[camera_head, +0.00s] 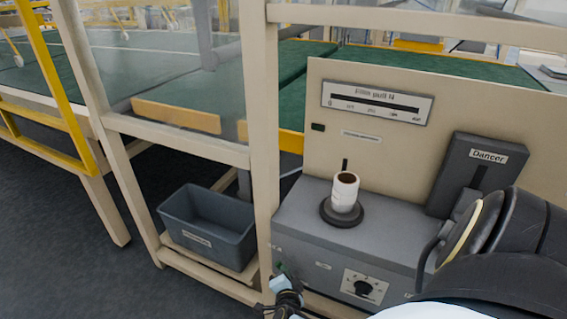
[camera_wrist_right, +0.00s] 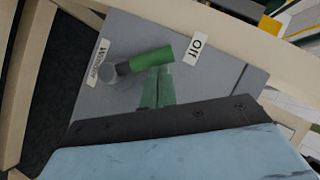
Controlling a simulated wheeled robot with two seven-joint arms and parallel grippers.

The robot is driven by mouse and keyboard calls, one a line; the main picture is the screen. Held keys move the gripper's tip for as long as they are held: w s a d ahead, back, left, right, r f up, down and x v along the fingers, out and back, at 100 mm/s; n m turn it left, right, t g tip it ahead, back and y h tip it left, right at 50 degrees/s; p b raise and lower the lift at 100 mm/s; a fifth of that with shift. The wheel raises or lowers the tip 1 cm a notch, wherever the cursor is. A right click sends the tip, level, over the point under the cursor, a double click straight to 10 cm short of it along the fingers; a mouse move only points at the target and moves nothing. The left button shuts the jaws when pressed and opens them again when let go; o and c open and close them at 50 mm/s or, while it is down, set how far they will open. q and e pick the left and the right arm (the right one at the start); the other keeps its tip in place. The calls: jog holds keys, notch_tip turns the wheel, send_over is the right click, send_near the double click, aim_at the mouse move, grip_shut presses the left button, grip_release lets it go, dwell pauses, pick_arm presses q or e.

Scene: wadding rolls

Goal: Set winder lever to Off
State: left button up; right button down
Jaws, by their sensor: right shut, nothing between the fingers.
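The winder lever (camera_wrist_right: 150,61) has a green grip on a grey pivot. In the right wrist view its grip end points at the "Off" label (camera_wrist_right: 196,48), and its pivot is beside the "Winder" label (camera_wrist_right: 99,61). My right gripper (camera_wrist_right: 158,86) is shut and empty, with its fingertips close against the side of the green grip; I cannot tell whether they touch. In the head view the right gripper (camera_head: 283,278) is low at the front left corner of the grey machine box (camera_head: 310,225), partly cut by the frame edge. My left gripper is not in view.
A white cup-like roll (camera_head: 345,192) stands on a black disc on the machine box. A dial (camera_head: 362,288) is on its front and a "Dancer" unit (camera_head: 470,175) behind at right. A beige frame post (camera_head: 259,130) rises beside the gripper. A grey bin (camera_head: 208,225) sits left.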

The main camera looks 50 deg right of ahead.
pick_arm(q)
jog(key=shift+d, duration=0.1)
